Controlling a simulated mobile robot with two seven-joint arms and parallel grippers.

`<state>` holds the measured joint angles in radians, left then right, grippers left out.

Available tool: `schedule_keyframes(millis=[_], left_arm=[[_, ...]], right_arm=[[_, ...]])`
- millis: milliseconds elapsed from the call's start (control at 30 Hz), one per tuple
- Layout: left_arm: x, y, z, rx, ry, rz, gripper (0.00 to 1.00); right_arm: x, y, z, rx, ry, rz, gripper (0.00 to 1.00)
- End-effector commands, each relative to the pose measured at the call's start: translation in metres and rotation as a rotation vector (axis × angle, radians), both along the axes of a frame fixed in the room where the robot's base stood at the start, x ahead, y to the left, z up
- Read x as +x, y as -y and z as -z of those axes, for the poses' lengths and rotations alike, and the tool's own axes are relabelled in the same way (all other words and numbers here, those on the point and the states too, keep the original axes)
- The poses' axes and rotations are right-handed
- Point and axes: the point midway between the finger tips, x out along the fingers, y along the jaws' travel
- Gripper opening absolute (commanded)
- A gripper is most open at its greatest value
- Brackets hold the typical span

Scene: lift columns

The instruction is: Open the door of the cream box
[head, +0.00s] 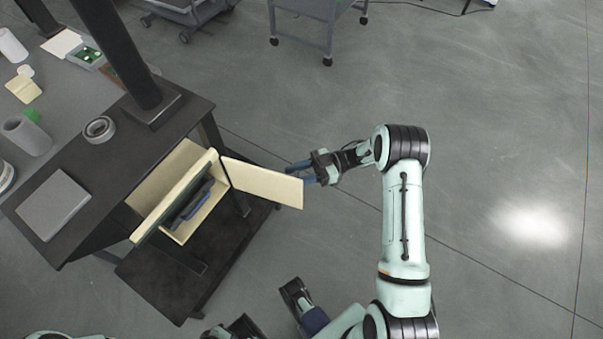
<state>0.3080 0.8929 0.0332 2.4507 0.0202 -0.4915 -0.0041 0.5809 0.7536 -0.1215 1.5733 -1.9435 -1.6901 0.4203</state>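Dark gripper-like parts of mine show at the bottom edge, but I cannot clearly make out the left gripper's fingers.
The black table (92,190) carries a grey flat block (54,204), a tape roll (99,129) and a dark column (125,55). A lower black shelf (165,286) juts out below the box. A grey cart (312,12) stands at the back. The floor to the right is clear.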

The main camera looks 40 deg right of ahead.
Motion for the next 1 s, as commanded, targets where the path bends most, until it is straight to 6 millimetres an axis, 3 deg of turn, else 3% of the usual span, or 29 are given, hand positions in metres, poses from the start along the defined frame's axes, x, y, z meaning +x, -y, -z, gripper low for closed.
schedule_keyframes(millis=[433, 800, 1000], left_arm=[[0.000, 0.000, 0.000, 0.000, 0.000, 0.000, 0.00], [0.001, 0.000, 0.001, 0.001, 0.003, -0.001, 0.00], [0.004, -0.002, 0.003, 0.005, 0.010, -0.004, 0.00]], right_arm=[[-0.005, 0.013, 0.001, -0.006, -0.002, 0.005, 0.40], [-0.029, 0.087, 0.002, -0.008, -0.002, 0.004, 0.40], [-0.039, 0.118, 0.002, -0.005, -0.002, 0.002, 0.40]])
